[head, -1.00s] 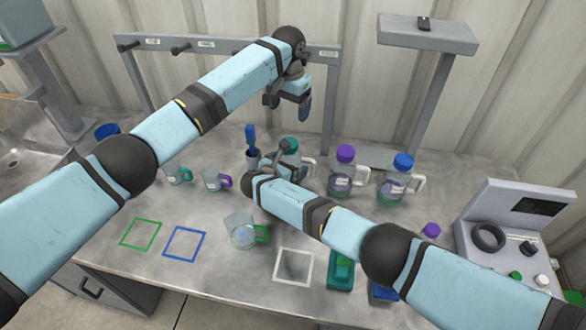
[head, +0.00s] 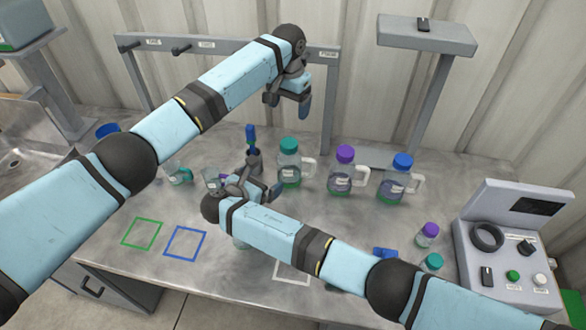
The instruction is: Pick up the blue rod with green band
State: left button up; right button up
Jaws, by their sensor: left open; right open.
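The blue rod (head: 250,134) stands upright in a small dark holder (head: 254,163) at the back middle of the bench in the head view. Its green band is too small to make out. My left gripper (head: 288,102) is open and empty, high up, to the right of the rod in the picture. My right gripper (head: 262,190) is open, low over the bench just in front of the holder, apart from the rod. It partly hides the mug with the purple handle behind it.
Jugs with green (head: 289,164), purple (head: 345,172) and blue (head: 398,180) lids stand right of the rod. A green-handled mug (head: 177,174) stands left. Green (head: 127,243) and blue (head: 168,251) outlined squares are empty. A control box (head: 505,255) is at right.

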aim_at(250, 133)
jog(key=k+j, duration=0.85)
